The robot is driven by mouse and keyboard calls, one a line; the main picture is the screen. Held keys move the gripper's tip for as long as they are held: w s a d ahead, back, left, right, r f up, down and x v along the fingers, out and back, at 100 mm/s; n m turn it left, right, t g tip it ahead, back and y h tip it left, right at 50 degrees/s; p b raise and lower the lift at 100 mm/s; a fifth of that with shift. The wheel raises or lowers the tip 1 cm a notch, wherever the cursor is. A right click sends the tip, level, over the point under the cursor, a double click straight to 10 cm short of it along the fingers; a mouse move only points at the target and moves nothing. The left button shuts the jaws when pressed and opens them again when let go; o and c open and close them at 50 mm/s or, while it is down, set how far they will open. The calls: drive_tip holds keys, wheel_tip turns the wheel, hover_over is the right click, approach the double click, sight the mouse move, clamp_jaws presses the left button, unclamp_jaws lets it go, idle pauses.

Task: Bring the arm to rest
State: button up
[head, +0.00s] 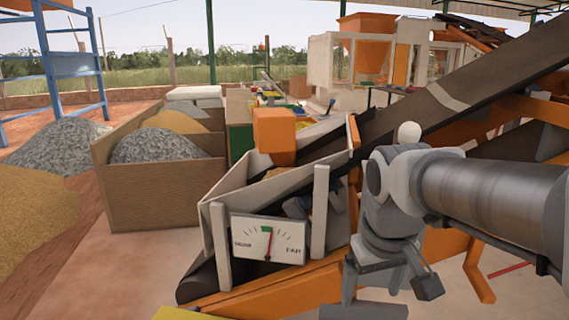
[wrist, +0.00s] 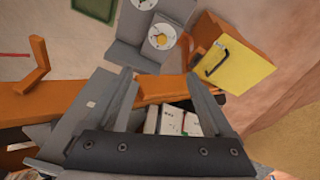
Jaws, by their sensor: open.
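My arm reaches in from the right in the head view, and my gripper (head: 388,290) hangs downward at the lower right, beside the orange conveyor frame. In the wrist view my gripper (wrist: 165,85) has its two grey fingers spread apart, with nothing held between them. Past the fingers is an orange beam (wrist: 160,88), with white printed items (wrist: 172,122) partly hidden behind the gripper. I cannot tell from single frames whether the arm is moving.
A dial gauge (head: 268,240) stands left of my gripper, its needle nearly upright. A dark conveyor belt (head: 455,90) slopes up behind my arm. A wooden bin (head: 140,190) holds gravel and sand. A yellow box (wrist: 235,65) with a black handle lies at the wrist view's right.

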drive_tip(key=s+m+t+p, duration=0.1)
drive_tip(key=s+m+t, duration=0.15)
drive_tip(key=s, duration=0.65)
wheel_tip(320, 180, up, 12)
drive_tip(key=p, duration=1.1)
drive_tip(key=shift+d+f+y, duration=0.2)
drive_tip(key=shift+f+y, duration=0.05)
drive_tip(key=shift+y, duration=0.05)
drive_tip(key=shift+n, duration=0.25)
